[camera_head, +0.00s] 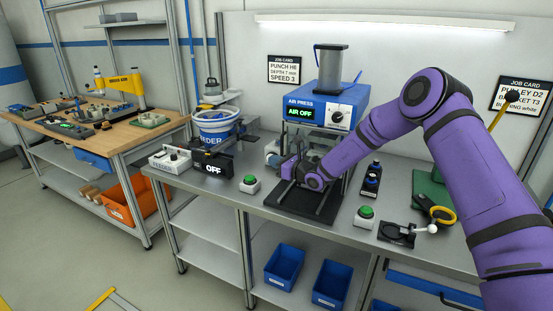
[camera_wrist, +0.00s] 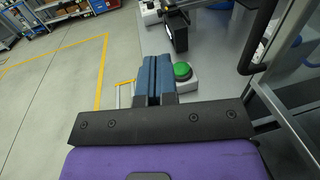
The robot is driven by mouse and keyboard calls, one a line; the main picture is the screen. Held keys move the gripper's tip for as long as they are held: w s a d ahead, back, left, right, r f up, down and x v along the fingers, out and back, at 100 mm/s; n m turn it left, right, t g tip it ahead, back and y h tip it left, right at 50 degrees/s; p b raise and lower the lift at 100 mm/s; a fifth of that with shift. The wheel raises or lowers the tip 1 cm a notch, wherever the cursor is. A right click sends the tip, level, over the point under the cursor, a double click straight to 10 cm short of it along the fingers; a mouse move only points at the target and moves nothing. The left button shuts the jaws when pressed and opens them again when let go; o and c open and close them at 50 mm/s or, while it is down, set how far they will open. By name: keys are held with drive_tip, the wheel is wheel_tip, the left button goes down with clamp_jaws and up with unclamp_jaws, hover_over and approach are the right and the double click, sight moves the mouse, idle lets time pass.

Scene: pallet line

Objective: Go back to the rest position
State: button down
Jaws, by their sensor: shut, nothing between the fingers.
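My gripper (camera_wrist: 153,80) shows in the wrist view with its two blue-grey fingers pressed together and nothing between them. Its fingers are beside a green push button (camera_wrist: 182,71) on a pale box, near the edge of the grey bench. In the head view my purple arm reaches in from the right, and its wrist is in front of the blue air press (camera_head: 325,112), above the dark press base (camera_head: 300,206). The fingertips are hard to make out there.
The grey bench (camera_head: 221,187) also holds a feeder bowl (camera_head: 214,122), green buttons (camera_head: 250,180) (camera_head: 366,212) and a black clamp fixture (camera_head: 396,233). Blue bins (camera_head: 284,268) sit below. A wooden bench (camera_head: 128,137) stands at left, with open floor in front.

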drive_tip(key=s+d+r+n+g+h, duration=0.1)
drive_tip(key=s+r+n+g, duration=0.4)
drive_tip(key=s+r+n, duration=0.55)
drive_tip(key=s+d+r+n+g, duration=0.2)
drive_tip(key=s+r+n+g, duration=0.4)
drive_tip(key=s+r, duration=0.75)
drive_tip(key=s+d+r+n+t+h, duration=0.2)
drive_tip(key=s+d+n+h, duration=0.2)
drive_tip(key=s+d, duration=0.8)
drive_tip(key=s+d+r+n+t+h, duration=0.1)
drive_tip(key=s+d+n+t+h, duration=0.2)
drive_tip(key=s, duration=1.6)
drive_tip(key=d+n+h, duration=0.2)
drive_tip(key=d+h, duration=0.3)
drive_tip(key=d, duration=0.4)
drive_tip(key=shift+s+d+r+h, duration=0.15)
drive_tip(key=shift+d+r+h, duration=0.2)
drive_tip(key=shift+h, duration=0.05)
